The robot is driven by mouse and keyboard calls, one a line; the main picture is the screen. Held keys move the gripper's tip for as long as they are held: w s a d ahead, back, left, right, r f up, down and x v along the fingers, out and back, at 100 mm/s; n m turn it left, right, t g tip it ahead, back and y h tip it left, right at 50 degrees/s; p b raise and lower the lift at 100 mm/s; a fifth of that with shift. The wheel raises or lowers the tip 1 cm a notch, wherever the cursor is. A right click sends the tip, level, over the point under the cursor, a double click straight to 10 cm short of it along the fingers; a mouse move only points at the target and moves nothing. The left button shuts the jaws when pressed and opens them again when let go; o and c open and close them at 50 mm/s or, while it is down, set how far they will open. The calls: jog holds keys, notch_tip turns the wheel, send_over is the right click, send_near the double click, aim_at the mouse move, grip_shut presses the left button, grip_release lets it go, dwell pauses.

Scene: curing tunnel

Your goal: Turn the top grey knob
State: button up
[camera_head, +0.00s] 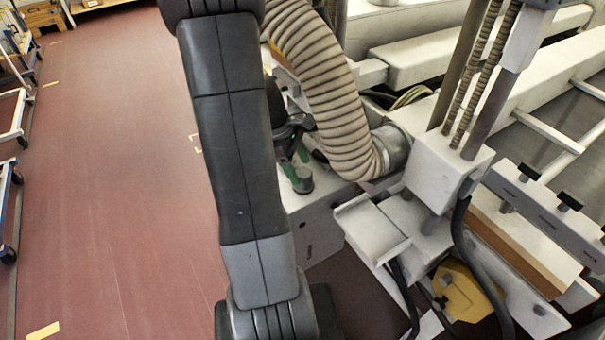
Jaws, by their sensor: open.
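A small grey-green knob (302,182) stands on the top of a white cabinet (318,238), just right of my dark arm. My gripper (295,154) appears as a dark shape with green parts, close above and behind this knob. It is partly hidden by my arm and by the ribbed hose. Its jaws are open. I cannot tell whether they touch the knob or stand around it. The cabinet's left side is hidden behind my arm, and no other grey knob can be made out clearly.
A thick beige ribbed hose (325,85) curves down right of my arm. White machinery with a post (448,170), black knobs (569,202) and a yellow part (457,292) fills the right. The red-brown floor (110,180) at left is clear, with blue-and-white racks (15,120) along its edge.

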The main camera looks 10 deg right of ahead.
aim_at(302, 172)
jog(key=shift+x, duration=1.6)
jog(key=c, duration=1)
jog(key=shift+o, duration=0.2)
jog(key=shift+r+m+g, duration=0.1)
jog(key=shift+m+g, duration=0.2)
jog(key=shift+m, duration=0.5)
jog(key=o, duration=1)
jog(key=shift+c, duration=0.2)
jog(key=p+v, duration=0.1)
jog(key=v, duration=1.2)
jog(key=shift+r, duration=0.4)
